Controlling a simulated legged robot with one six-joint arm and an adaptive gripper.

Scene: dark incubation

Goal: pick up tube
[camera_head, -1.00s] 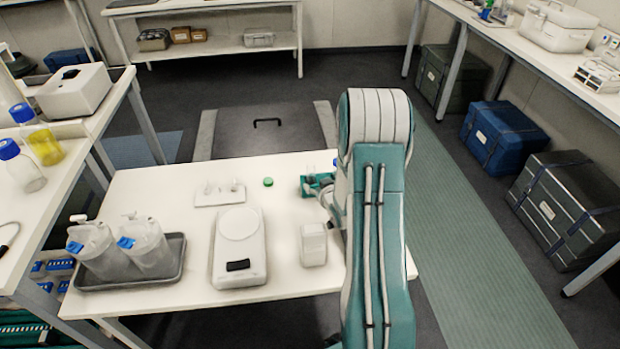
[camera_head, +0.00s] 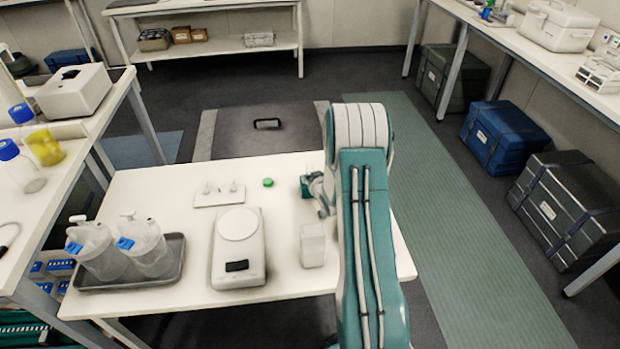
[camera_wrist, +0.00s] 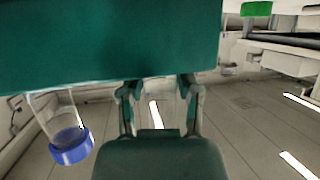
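A small teal rack (camera_head: 306,187) sits at the table's far right, partly covered by my gripper (camera_head: 317,183). Clear tube shapes there are too small to make out now. In the wrist view, which looks upside down, a large teal block (camera_wrist: 110,40), likely this rack, fills the top. A clear vessel with a blue cap (camera_wrist: 70,146) shows at its left edge; I cannot tell whether it is a tube in the rack.
A green cap (camera_head: 268,182) lies left of the rack. A small white plate (camera_head: 219,193), a white scale (camera_head: 238,262), a white box (camera_head: 313,246) and a grey tray (camera_head: 178,271) with two bottles share the table. Bare tabletop lies left of the plate.

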